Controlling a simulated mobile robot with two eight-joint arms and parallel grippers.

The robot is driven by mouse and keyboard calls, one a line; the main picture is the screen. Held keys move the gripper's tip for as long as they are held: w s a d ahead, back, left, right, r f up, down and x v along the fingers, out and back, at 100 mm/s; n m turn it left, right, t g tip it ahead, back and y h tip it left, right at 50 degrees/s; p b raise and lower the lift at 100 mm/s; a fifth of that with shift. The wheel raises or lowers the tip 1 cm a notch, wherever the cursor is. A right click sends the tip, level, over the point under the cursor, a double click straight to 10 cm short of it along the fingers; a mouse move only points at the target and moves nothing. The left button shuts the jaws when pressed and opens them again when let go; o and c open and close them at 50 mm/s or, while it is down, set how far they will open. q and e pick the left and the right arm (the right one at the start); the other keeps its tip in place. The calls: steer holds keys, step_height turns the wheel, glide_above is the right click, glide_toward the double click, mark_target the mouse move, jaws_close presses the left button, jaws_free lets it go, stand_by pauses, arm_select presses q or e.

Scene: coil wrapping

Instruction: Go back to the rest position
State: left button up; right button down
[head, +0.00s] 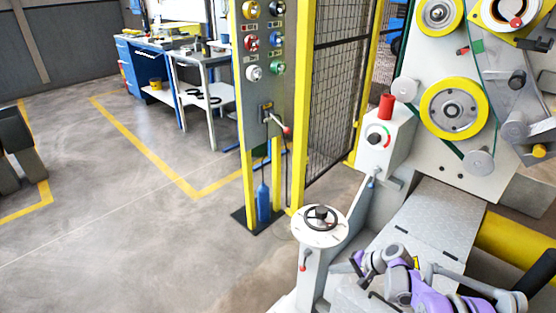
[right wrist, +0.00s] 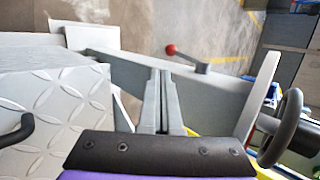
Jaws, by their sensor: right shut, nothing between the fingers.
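My right gripper (head: 342,268) is at the lower right of the head view, at the end of my purple arm. It is beside the white handwheel pedestal (head: 312,268) and near the grey machine deck. In the right wrist view its two grey fingers (right wrist: 160,78) are together with nothing between them. The black handwheel (head: 322,217) sits on top of the pedestal and also shows at the right of the right wrist view (right wrist: 282,127). My left gripper is out of view.
The wrapping machine (head: 427,165) with yellow-rimmed rollers (head: 483,108) fills the right. A control panel (head: 252,100) on yellow posts and a mesh fence (head: 335,90) stand in the middle. A blue-and-white workbench (head: 143,68) is farther back. The floor at left centre is open.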

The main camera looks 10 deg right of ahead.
steer(key=s+a+r+n+g+h, duration=0.1)
steer(key=s+a+r+n+h, duration=0.1)
steer(key=s+a+r, duration=0.4)
steer(key=s+a+r+n+g+h, duration=0.1)
steer(key=s+a+r+n, duration=0.1)
steer(key=s+r, duration=0.35)
steer(key=s+a+n+h, duration=0.2)
steer(key=s+n+h, duration=0.25)
steer(key=s, duration=1.65)
arm_select(q)
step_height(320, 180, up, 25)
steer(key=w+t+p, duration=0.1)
steer(key=p, duration=2.1)
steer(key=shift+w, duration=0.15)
arm_select(e)
step_height(320, 180, up, 24)
steer(key=t, duration=0.2)
steer(key=shift+w+d+r+n, duration=0.2)
steer(key=shift+d+r+n, duration=0.1)
steer(key=shift+n, duration=0.15)
